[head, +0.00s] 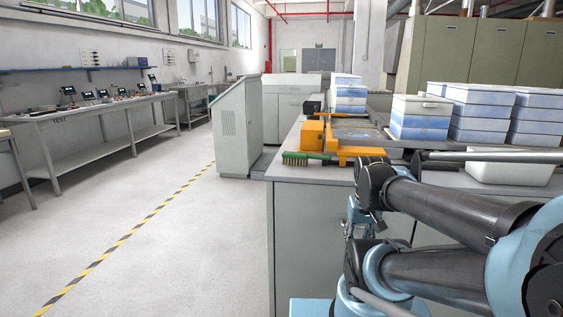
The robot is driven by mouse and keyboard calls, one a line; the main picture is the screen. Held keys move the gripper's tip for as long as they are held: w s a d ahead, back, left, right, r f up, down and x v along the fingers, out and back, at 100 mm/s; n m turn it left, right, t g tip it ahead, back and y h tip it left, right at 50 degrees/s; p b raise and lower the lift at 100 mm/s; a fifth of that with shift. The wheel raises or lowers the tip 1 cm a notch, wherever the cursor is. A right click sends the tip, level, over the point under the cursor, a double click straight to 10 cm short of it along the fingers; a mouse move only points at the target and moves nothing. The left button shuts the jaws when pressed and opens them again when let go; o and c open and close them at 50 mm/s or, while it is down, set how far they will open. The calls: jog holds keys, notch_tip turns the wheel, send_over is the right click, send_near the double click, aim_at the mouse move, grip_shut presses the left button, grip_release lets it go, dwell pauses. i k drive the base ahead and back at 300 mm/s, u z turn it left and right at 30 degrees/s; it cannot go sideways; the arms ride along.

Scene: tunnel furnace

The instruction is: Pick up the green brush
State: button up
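The green brush (306,156) lies near the front left corner of the grey counter (284,172). It has brown bristles at its left end and a green handle to the right, beside an orange machine part. My arm stretches in from the right of the head view, with its dark wrist joint to the right of the brush and apart from it.
An orange bracket (312,134) stands just behind the brush. Blue and white boxes (419,118) are stacked at the right, and a white bin (497,170) sits on the counter. A grey cabinet (238,128) stands behind left. The floor at left is clear.

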aim_at(300, 158)
jog(key=u, duration=1.6)
jog(key=k, duration=1.55)
jog(key=z, duration=1.15)
jog(key=i, duration=1)
